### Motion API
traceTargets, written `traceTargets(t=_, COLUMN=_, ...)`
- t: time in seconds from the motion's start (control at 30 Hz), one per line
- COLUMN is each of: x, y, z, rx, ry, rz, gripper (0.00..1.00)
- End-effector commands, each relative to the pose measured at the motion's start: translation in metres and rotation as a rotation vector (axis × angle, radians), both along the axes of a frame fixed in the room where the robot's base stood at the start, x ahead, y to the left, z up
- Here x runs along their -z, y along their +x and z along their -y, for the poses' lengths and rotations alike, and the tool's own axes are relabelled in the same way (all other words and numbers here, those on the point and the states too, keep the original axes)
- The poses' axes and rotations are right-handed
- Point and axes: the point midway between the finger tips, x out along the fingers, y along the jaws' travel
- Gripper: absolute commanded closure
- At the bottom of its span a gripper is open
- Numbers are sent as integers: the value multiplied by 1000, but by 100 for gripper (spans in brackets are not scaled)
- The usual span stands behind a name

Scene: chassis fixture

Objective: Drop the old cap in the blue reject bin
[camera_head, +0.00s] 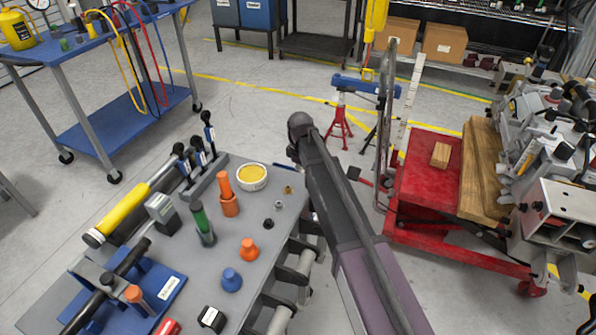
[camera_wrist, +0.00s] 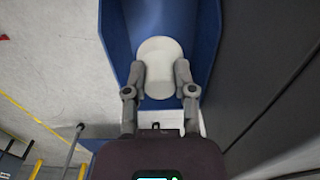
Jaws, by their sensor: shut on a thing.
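In the wrist view my gripper (camera_wrist: 160,76) is shut on the old cap (camera_wrist: 160,58), a pale, rounded piece held between the two fingertips. The cap and fingertips are over the open blue bin (camera_wrist: 114,28), whose walls show on both sides. The height of the cap above the bin floor is hard to judge. In the head view two blue bins with white labels stand at the top, one on the left (camera_head: 225,13) and one on the right (camera_head: 262,15). My gripper cannot be made out in the head view.
A grey bench (camera_head: 268,250) with coloured plugs and a white bowl (camera_head: 252,184) of yellow stuff stands at front left. A blue cart (camera_head: 125,112) is at far left and a red lift table (camera_head: 420,178) at right. Grey floor lies open between them.

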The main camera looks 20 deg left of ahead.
Motion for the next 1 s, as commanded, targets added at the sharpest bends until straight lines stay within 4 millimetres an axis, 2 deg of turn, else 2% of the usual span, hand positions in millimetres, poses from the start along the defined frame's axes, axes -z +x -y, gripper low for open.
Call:
traceTargets(t=0.43, x=4, y=0, z=0, rx=0, ry=0, rz=0, gripper=91)
traceTargets(t=0.47, x=4, y=0, z=0, rx=0, ry=0, rz=0, gripper=63)
traceTargets(t=0.5, x=4, y=0, z=0, rx=0, ry=0, rz=0, gripper=51)
traceTargets(t=0.6, x=4, y=0, z=0, rx=0, ry=0, rz=0, gripper=26)
traceTargets(t=1.0, x=4, y=0, z=0, rx=0, ry=0, rz=0, gripper=26)
